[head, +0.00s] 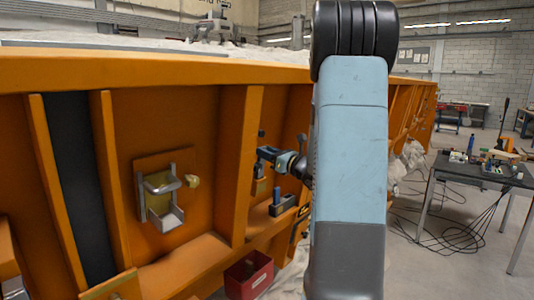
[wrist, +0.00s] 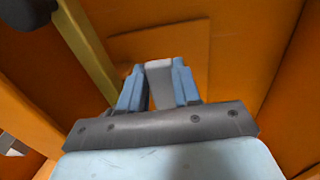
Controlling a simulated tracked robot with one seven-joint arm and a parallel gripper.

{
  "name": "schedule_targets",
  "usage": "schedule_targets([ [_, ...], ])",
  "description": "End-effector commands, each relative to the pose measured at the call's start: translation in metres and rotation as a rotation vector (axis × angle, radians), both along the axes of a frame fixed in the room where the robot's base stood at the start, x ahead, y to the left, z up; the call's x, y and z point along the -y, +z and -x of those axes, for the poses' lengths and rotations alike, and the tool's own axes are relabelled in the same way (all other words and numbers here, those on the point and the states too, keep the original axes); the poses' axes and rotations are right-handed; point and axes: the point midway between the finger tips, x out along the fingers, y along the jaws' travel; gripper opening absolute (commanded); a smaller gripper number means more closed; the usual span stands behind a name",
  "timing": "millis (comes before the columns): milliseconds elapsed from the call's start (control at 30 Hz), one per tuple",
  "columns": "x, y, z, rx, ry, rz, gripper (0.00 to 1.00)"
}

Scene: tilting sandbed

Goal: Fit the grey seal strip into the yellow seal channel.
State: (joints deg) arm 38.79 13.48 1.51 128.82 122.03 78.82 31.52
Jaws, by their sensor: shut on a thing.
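In the wrist view my gripper (wrist: 158,72) is shut on a short grey piece, the grey seal strip (wrist: 160,84), which sits between the two blue fingers. An orange panel lies behind it. In the head view my gripper (head: 261,163) is in front of the orange wall, just right of an upright rib; the strip is too small to make out there. A dull yellow bar (wrist: 88,42) runs slantwise at the upper left of the wrist view, apart from the fingers. I cannot tell whether it is the yellow seal channel.
A metal bracket (head: 161,196) with a yellow part inside is fixed to the wall left of the rib (head: 240,165). A grey block with a blue upright (head: 282,205) sits on the ledge below my gripper. A red bin (head: 249,276) stands lower. A cluttered table (head: 480,175) is at right.

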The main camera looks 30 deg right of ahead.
Motion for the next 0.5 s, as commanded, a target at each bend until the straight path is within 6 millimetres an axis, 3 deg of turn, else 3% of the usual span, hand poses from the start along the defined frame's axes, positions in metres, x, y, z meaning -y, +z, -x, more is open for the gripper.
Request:
schedule_targets([
  [500,-0.0004,-0.0106,-0.0017,0.000,0.000,0.000,0.00],
])
